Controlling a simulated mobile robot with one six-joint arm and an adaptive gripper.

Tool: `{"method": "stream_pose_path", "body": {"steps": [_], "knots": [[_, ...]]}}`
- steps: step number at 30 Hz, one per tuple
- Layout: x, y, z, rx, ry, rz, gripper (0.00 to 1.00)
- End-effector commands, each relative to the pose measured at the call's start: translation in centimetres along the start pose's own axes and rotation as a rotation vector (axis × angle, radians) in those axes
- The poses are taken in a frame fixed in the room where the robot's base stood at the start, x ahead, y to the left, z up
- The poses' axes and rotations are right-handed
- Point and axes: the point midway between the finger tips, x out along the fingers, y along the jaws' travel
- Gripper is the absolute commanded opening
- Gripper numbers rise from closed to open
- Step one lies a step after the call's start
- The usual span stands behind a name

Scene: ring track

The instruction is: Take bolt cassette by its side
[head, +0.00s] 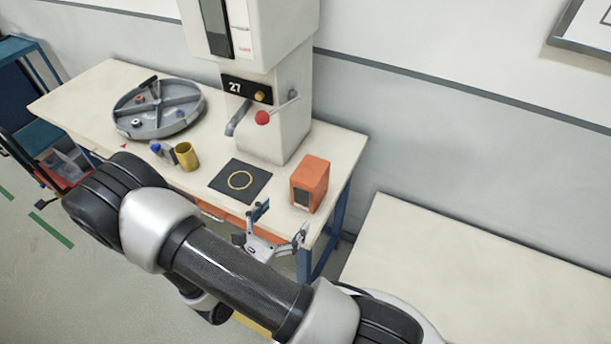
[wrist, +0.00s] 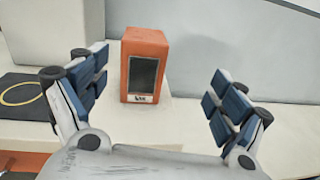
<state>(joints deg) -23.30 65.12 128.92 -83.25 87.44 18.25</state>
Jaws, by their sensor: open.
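The bolt cassette looks to be the orange box (head: 311,182) with a dark front window, standing upright near the right end of the workbench. In the wrist view the orange box (wrist: 146,66) stands ahead, between my fingers in the picture and left of their middle. A small pale label shows below its dark window. My gripper (head: 281,223) is open and empty at the bench's front edge, short of the box. In the wrist view my gripper (wrist: 160,95) has its blue-padded fingers spread wide, not touching the box.
A black mat (head: 240,181) with a yellow ring lies left of the box. Behind stands a white machine (head: 275,125) with a red-knobbed lever. A grey round tray (head: 160,108), a yellow cup (head: 187,156) and small parts sit farther left. A second pale table (head: 480,270) is at right, bare.

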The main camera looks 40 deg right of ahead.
Motion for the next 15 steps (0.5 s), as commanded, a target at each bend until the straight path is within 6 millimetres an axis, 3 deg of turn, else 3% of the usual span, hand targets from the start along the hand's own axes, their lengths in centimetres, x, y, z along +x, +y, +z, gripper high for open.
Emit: {"method": "stream_pose_path", "body": {"steps": [3, 7, 15], "knots": [[-0.4, 0.4, -1.6, -0.057, -0.009, 0.081, 0.9], [0.1, 0.7, -2.4, -0.076, -0.011, 0.11, 0.9], [5.0, 1.0, -2.5, -0.074, -0.012, 0.105, 0.9]]}}
